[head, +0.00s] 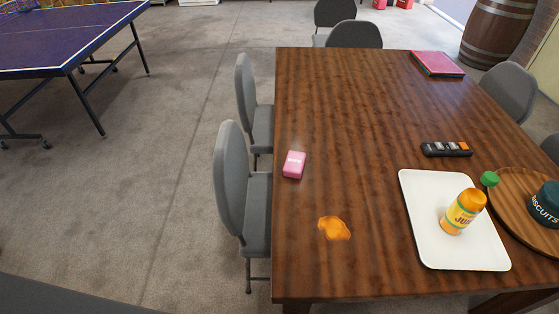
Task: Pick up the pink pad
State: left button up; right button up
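A small pink pad (293,165) with white lettering on its top lies near the left edge of the brown wooden table (345,130). It lies flat, and nothing covers it. Neither of my grippers shows in the head view, so nothing is seen touching the pad.
An orange spill-like patch (334,228) lies nearer than the pad. A remote (446,149), a round wooden board (505,210) and a pink-topped folder (437,63) are further right. Grey chairs (230,180) line the left side.

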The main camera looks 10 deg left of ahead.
aim_at(293, 165)
jog(key=i+j, duration=0.1)
jog(key=j, duration=0.5)
jog(key=i+j, duration=0.1)
jog(key=j, duration=1.15)
jog(key=i, duration=0.05)
